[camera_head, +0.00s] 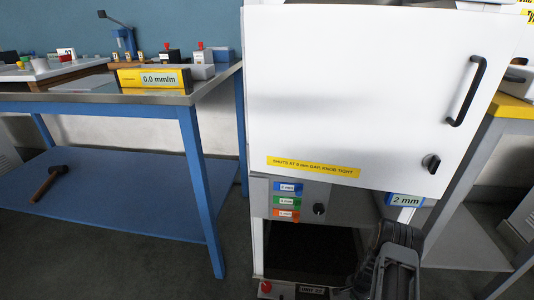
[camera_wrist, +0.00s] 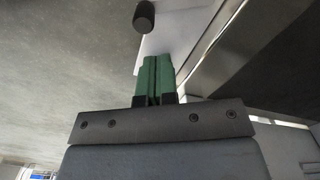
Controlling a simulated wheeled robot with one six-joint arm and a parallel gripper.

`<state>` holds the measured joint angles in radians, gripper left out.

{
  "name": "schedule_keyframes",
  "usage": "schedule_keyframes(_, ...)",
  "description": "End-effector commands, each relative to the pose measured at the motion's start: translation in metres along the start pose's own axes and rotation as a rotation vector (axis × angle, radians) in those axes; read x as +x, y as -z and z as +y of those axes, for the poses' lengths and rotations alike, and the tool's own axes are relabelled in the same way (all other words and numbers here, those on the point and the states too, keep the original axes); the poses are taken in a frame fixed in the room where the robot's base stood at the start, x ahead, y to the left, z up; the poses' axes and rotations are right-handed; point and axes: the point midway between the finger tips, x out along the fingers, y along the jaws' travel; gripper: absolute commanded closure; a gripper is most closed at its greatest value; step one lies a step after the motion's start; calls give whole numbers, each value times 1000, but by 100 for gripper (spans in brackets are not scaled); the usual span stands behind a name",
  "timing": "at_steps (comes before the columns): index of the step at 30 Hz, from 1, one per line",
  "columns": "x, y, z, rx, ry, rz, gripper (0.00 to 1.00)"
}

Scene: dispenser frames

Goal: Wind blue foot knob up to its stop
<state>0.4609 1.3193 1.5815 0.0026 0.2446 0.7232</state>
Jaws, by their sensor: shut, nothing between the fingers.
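In the wrist view my gripper (camera_wrist: 153,66) has its green fingers shut together with nothing between them. A dark round knob or peg (camera_wrist: 144,16) stands just beyond the fingertips, slightly left and apart from them. I cannot tell whether it is a foot knob. No clearly blue foot knob shows in either view. In the head view the white cabinet (camera_head: 340,90) has a small red knob (camera_head: 266,287) at its lower left corner. My dark arm covers its lower right corner, and my fingertips are hidden there.
The cabinet door has a black handle (camera_head: 466,92), a dark latch knob (camera_head: 431,163) and a yellow strip (camera_head: 313,167). Below are coloured tags (camera_head: 287,201) and a blue "2 mm" tag (camera_head: 405,200). A blue workbench (camera_head: 190,175) stands left, a yellow-topped bench (camera_head: 511,107) right.

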Motion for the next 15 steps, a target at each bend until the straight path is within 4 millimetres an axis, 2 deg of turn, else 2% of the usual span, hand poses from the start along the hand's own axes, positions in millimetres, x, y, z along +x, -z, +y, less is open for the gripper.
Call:
schedule_keyframes(1, 10, 0, 0, -5, 3, 4, 100)
schedule_keyframes(15, 14, 1, -1, -10, 5, 8, 100)
